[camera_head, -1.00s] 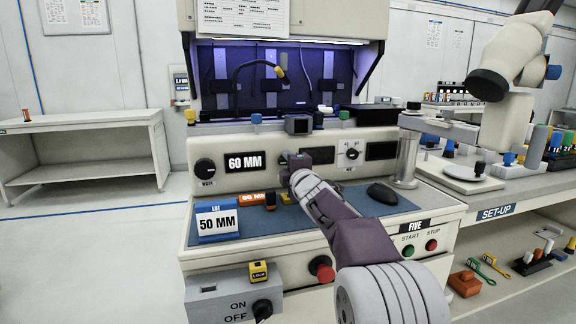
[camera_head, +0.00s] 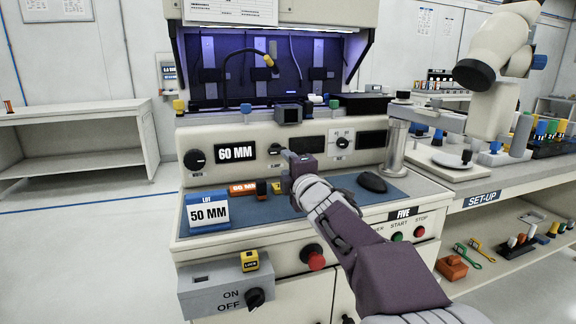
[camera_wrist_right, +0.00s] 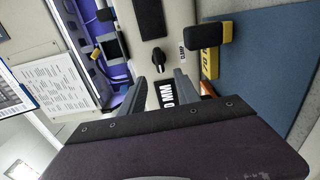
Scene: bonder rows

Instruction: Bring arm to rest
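My right gripper (camera_head: 288,160) is in front of the bonder's cream front panel (camera_head: 215,178), just right of a black knob (camera_head: 275,150) beside the "60 MM" display (camera_head: 235,152). In the right wrist view its two fingers (camera_wrist_right: 160,84) stand apart with nothing between them. The display (camera_wrist_right: 167,98) and the knob (camera_wrist_right: 158,57) show beyond the fingers. The gripper looks clear of the knob. My right arm (camera_head: 350,235) reaches in from the bottom right over the blue mat (camera_head: 255,208). My left gripper is not in view.
A "LOT 50 MM" sign (camera_head: 208,212), an orange tag (camera_head: 243,188) and a black mouse (camera_head: 372,182) are on the ledge. A red button (camera_head: 314,258) and an ON/OFF box (camera_head: 215,285) are below. The set-up bench (camera_head: 470,178) stands right; open floor (camera_head: 90,250) lies left.

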